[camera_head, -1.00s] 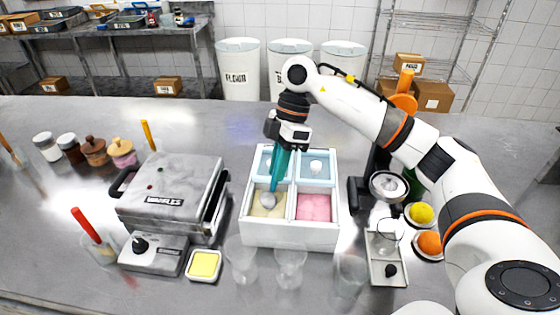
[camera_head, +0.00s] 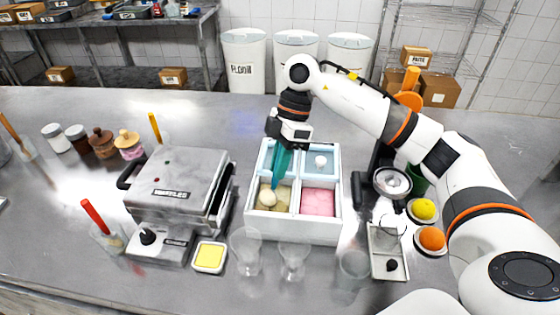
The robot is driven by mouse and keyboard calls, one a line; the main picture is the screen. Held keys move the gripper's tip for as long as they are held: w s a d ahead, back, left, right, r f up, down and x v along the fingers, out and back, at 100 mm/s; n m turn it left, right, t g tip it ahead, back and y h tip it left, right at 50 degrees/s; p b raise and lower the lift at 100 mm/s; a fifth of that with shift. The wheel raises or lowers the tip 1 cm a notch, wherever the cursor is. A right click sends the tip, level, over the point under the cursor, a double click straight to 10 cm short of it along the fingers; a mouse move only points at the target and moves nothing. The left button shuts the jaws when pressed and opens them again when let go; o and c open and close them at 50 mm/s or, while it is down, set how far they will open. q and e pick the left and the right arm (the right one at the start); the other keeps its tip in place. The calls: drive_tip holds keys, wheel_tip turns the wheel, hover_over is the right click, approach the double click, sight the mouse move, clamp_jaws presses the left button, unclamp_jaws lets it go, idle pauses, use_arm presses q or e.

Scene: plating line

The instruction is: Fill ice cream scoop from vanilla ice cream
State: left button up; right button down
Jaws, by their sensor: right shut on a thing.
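A white ice cream box (camera_head: 292,230) with several compartments stands in the middle of the counter. Its front-left compartment holds pale yellow vanilla ice cream (camera_head: 283,204), and the front-right one holds pink ice cream (camera_head: 319,202). My right gripper (camera_head: 287,142) is above the back-left part of the box, shut on the teal handle of the ice cream scoop (camera_head: 281,166). The scoop points down into the vanilla compartment, and a pale rounded mass (camera_head: 268,197) shows at its head. The scoop's bowl is mostly hidden by this mass. My left gripper is not in view.
A waffle iron (camera_head: 178,185) stands left of the box. A yellow-filled dish (camera_head: 209,257) and clear glasses (camera_head: 293,258) stand in front. A juicer (camera_head: 391,182), a lemon (camera_head: 424,209) and an orange (camera_head: 432,238) are at right. The counter behind the box is clear.

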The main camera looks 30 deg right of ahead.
drive_tip(key=shift+r+p, duration=4.5)
drive_tip(key=shift+r, duration=0.1)
